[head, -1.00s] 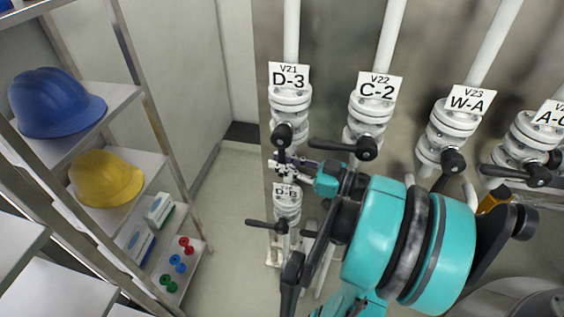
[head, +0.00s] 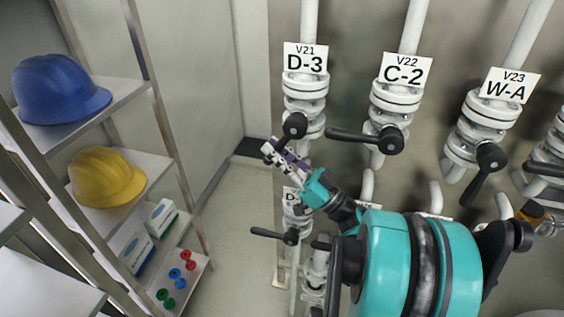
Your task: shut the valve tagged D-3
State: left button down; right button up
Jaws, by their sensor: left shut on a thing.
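The valve tagged D-3 (head: 305,92) is a white flanged valve on a vertical pipe, under its V21 D-3 tag (head: 305,58). Its black hub (head: 295,125) faces me, and its lever runs down and to the left, slanted against the pipe; its outer part is mostly hidden by the gripper. My left gripper (head: 274,152) is just below and left of the hub, shut on this lever. My teal left arm reaches up to it from the lower right. My right gripper is not in view.
Valve C-2 (head: 397,95) has its lever pointing left, towards D-3. Valve W-A (head: 490,115) has its lever down. A shelf (head: 150,165) with helmets stands left; floor between is clear.

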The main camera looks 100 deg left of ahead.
pick_arm(q)
jog(key=shift+s+r, duration=0.15)
jog(key=shift+r, duration=0.05)
dwell(0.3)
jog(key=c, duration=1.4)
grip_release()
jog(key=shift+s, duration=0.1)
jog(key=v, duration=0.7)
jog(key=shift+f, duration=0.35)
